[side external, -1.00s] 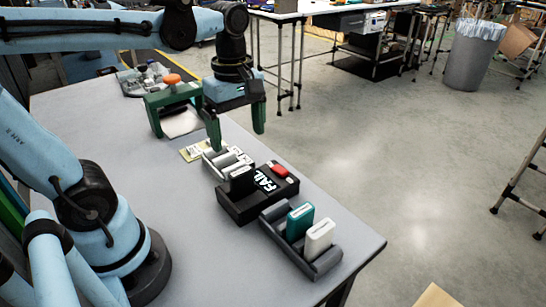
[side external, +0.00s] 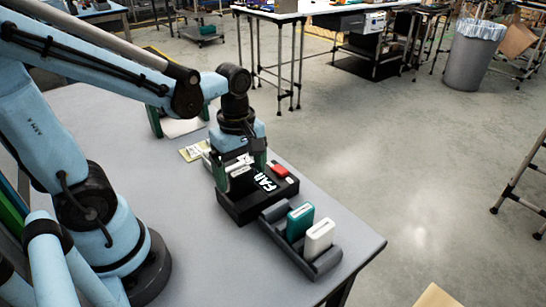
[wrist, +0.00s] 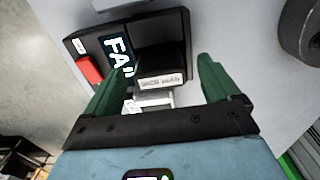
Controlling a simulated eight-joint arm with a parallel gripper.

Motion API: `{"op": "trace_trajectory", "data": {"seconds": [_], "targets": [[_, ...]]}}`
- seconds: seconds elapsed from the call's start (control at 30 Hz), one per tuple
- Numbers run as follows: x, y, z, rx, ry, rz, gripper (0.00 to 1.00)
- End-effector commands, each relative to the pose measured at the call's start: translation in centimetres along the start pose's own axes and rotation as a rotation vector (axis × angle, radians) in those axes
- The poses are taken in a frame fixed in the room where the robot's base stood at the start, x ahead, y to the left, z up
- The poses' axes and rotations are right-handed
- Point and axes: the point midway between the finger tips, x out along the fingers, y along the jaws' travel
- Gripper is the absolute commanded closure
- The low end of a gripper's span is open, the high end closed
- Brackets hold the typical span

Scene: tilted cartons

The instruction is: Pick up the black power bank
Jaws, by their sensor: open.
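The black power bank (side external: 243,184) stands upright in the black box marked with white letters (side external: 248,207). In the wrist view the black power bank (wrist: 160,55) shows its pale printed label facing the camera. My gripper (side external: 240,172) is open, with its green fingers over the near end of the box. In the wrist view the gripper (wrist: 158,75) has one finger on each side of the power bank, with visible gaps. The lower part of the power bank is hidden in the box.
A red button (side external: 279,171) sits on the box. A dark grey tray (side external: 325,262) beside it holds a teal power bank (side external: 299,222) and a white one (side external: 319,239). A yellowish card (side external: 192,151) lies behind. The table's near-left surface is clear.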

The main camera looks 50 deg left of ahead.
Motion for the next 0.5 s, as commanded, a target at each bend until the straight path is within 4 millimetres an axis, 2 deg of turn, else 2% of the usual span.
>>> {"op": "trace_trajectory", "data": {"seconds": [0.13, 0.4, 0.5], "targets": [[0.8, -0.01, -0.01, 0.0, -0.001, 0.001, 0.11], [0.92, -0.03, -0.02, 0.0, -0.001, 0.001, 0.11], [0.91, -0.03, -0.02, 0.0, -0.001, 0.001, 0.24]]}}
